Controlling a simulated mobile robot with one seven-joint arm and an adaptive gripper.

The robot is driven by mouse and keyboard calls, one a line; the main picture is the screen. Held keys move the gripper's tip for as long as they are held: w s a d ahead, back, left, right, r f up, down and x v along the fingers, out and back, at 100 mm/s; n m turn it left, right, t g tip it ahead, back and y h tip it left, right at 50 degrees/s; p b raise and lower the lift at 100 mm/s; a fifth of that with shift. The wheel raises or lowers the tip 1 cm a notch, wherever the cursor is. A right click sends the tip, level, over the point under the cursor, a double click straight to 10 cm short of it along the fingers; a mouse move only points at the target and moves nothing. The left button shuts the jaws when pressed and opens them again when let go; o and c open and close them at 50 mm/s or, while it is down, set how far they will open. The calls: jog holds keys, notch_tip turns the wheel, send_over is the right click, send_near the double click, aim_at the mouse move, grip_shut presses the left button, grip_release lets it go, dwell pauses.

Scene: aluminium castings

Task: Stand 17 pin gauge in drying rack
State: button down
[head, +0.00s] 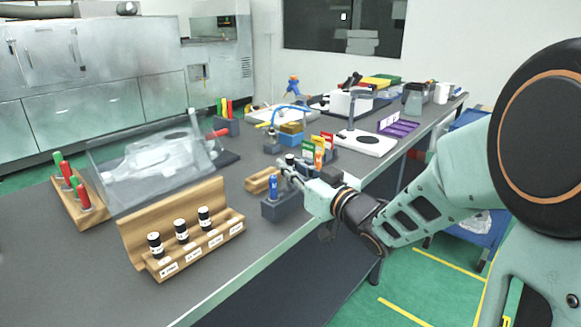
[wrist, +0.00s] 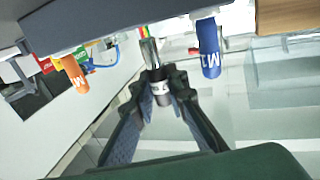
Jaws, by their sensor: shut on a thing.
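My gripper (head: 287,168) is over the middle of the bench. In the wrist view its fingers (wrist: 161,88) are shut on a pin gauge (wrist: 150,52) with a bare metal pin and a dark, light-banded handle. Its size marking is not readable. A wooden stand (head: 131,238) in front holds three upright black-topped gauges (head: 181,230) over a row of labels; the place at its right end looks empty. A small wooden block (head: 258,184) sits just left of my gripper. I cannot tell which wooden holder is the drying rack.
A grey block (head: 283,209) with a blue-handled gauge (head: 273,187) stands close below my gripper. Orange and blue handles (wrist: 209,48) flank the held gauge in the wrist view. A clear case (head: 150,170) and a red-green gauge rack (head: 70,208) stand left. The front-left bench is clear.

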aim_at(292, 186)
jog(key=shift+f+b, duration=2.25)
jog(key=shift+f, duration=0.35)
jog(key=c, duration=1.8)
grip_release()
jog(key=v, duration=1.2)
